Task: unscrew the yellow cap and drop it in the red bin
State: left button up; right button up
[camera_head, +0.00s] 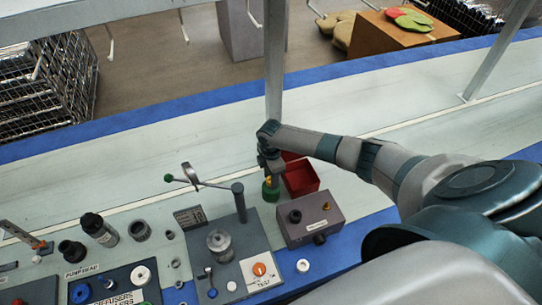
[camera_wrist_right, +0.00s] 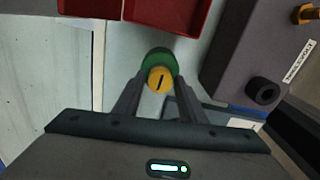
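The yellow cap (camera_wrist_right: 160,80) has a dark slot and sits on a round green part (camera_wrist_right: 157,60). In the head view the green part (camera_head: 270,191) stands upright on the table, with a bit of yellow above it. My right gripper (camera_wrist_right: 160,76) points down over the cap, one finger on each side, with narrow gaps seeming to show between fingers and cap. It also shows in the head view (camera_head: 269,172). The red bin (camera_head: 301,178) is just right of the green part. My left gripper is out of view.
A second red bin (camera_head: 290,156) stands behind the first, partly hidden by my arm. A grey box (camera_head: 310,217) with knobs is close in front. A test panel (camera_head: 222,250) with levers is to the left. The table behind the bins is clear.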

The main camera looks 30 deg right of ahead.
jog(key=shift+f, duration=0.1)
jog(key=shift+c, duration=0.5)
jog(key=c, duration=0.8)
jog(key=shift+n+b, duration=0.55)
jog(key=shift+n, duration=1.15)
jog(key=shift+n+b, duration=0.6)
jog(key=shift+n, duration=1.2)
